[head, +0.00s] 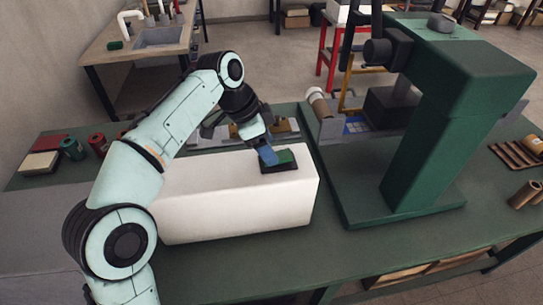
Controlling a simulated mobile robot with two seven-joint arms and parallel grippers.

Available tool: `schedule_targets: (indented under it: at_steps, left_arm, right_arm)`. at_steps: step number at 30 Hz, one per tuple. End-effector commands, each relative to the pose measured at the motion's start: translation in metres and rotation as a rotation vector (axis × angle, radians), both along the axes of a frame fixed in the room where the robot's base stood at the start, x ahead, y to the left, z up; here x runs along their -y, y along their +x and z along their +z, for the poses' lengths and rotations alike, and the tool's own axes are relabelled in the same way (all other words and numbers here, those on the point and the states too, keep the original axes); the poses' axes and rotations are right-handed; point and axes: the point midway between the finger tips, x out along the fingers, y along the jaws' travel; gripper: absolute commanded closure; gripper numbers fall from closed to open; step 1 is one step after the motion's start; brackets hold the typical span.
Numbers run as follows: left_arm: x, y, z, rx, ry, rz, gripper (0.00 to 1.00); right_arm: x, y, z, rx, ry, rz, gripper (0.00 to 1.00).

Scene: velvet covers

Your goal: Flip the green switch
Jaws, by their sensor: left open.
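The green switch (286,159) sits in a dark base on top of a long white box (240,205), near the box's right end. My left arm comes in from the left and reaches over the box. My left gripper (268,156) is at the left side of the switch, with its bluish fingertip touching or very close to it; I cannot tell which. The gripper is open, and part of the switch's left edge is hidden behind it. My right gripper is not in view.
The white box stands on a green table (265,265). A large green machine (425,150) stands close on the right. Metal fixtures (220,140) lie behind the box. Several spools (73,148) and a stack of books (40,163) are at the left.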

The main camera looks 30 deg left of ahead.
Motion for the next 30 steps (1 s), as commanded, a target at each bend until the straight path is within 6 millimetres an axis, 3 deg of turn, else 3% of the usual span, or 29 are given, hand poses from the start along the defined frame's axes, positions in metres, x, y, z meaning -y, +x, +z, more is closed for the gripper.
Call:
schedule_targets:
  at_steps: [6,17,22,26,30]
  left_arm:
    - [0.008,0.005,-0.023,-0.001,-0.001,0.0,0.36]
    - [0.009,0.007,-0.026,0.001,0.0,0.0,0.36]
    - [0.009,0.007,-0.026,0.001,0.0,0.0,0.92]
    - [0.009,0.007,-0.026,-0.001,0.001,0.0,0.92]
    - [0.011,0.007,-0.023,-0.023,0.025,-0.001,0.92]
  right_arm:
    - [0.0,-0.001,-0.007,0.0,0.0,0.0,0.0]
    - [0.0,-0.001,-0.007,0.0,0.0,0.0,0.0]
    - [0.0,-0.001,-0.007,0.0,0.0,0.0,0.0]
    - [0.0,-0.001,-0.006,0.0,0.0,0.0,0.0]
    - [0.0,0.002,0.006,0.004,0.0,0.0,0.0]
